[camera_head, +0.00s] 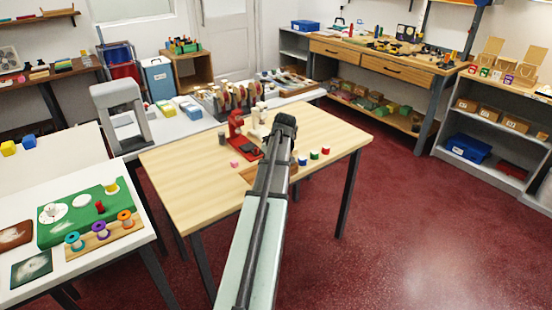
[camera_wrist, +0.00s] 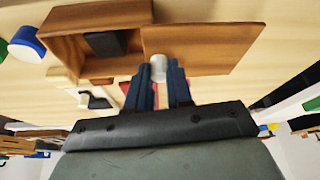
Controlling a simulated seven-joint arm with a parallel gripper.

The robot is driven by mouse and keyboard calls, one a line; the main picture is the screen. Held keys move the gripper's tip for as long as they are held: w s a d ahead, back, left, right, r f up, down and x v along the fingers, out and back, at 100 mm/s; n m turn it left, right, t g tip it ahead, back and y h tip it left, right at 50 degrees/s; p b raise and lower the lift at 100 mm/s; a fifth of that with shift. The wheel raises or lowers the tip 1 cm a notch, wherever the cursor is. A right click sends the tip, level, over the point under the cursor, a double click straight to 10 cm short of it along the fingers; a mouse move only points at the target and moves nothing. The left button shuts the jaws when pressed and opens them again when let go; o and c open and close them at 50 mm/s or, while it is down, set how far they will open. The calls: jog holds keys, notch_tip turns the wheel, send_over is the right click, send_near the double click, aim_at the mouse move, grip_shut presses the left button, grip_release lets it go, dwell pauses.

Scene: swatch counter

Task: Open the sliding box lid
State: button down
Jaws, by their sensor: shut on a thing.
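The wooden box (camera_wrist: 97,18) shows in the wrist view, with its lighter flat lid (camera_wrist: 200,47) over the right part. The left part is uncovered, and a dark block (camera_wrist: 104,42) shows inside. A pale grey knob (camera_wrist: 160,68) stands at the lid's left end. My gripper (camera_wrist: 164,78) is shut on this knob, with dark fingers on either side of it.
Blue (camera_head: 302,160), green (camera_head: 314,155) and red (camera_head: 326,150) pieces stand right of my arm on the wooden table (camera_head: 185,155). A pink cube (camera_head: 234,163) and a red device (camera_head: 237,125) are on its left. The table's front left is clear.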

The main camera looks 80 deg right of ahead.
jog(key=c, duration=1)
grip_release()
jog(key=v, duration=1.4)
jog(key=shift+f, duration=0.1)
jog(key=shift+w, duration=0.1)
